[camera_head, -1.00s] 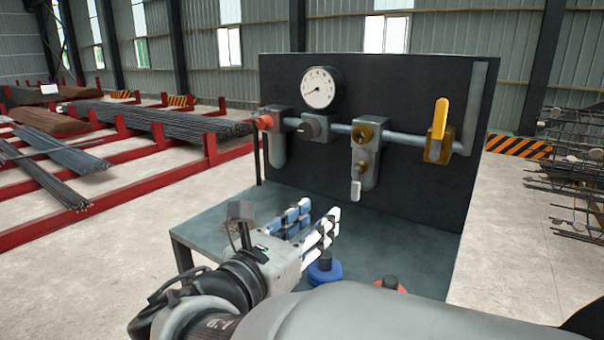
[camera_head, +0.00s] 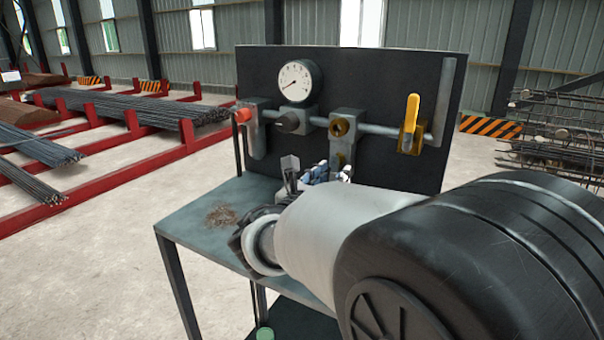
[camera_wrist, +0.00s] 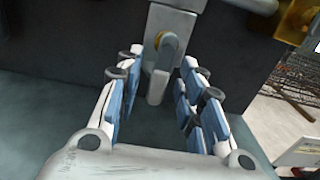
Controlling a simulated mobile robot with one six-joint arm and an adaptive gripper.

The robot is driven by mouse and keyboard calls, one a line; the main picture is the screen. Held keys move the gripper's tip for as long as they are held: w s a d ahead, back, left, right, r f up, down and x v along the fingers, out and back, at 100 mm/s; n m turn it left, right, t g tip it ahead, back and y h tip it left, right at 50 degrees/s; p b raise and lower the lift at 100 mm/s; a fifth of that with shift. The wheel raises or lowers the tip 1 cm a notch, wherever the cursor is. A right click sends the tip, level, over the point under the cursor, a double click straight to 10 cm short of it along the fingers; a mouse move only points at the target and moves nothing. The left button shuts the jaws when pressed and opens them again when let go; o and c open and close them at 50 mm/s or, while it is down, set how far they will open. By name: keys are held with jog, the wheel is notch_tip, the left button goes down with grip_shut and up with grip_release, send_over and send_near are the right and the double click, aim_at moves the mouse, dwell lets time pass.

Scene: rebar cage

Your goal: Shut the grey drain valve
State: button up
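The grey drain valve's lever (camera_wrist: 157,84) hangs downward from a brass-coloured pivot (camera_wrist: 168,45) on a grey body (camera_wrist: 170,20) in the wrist view. My gripper (camera_wrist: 160,68) is open, with one blue-padded finger on each side of the lever. There are visible gaps between the pads and the lever; whether the lever's depth is between the fingertips is hard to tell. In the head view my gripper (camera_head: 326,173) is in front of the lower part of the grey body (camera_head: 347,118) and hides the lever.
The black panel (camera_head: 390,80) also carries a gauge (camera_head: 299,80), a red knob (camera_head: 242,115) and an upright yellow lever (camera_head: 412,113) at right.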

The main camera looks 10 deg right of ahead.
jog(key=shift+w, duration=0.1)
grip_shut()
dwell(0.5)
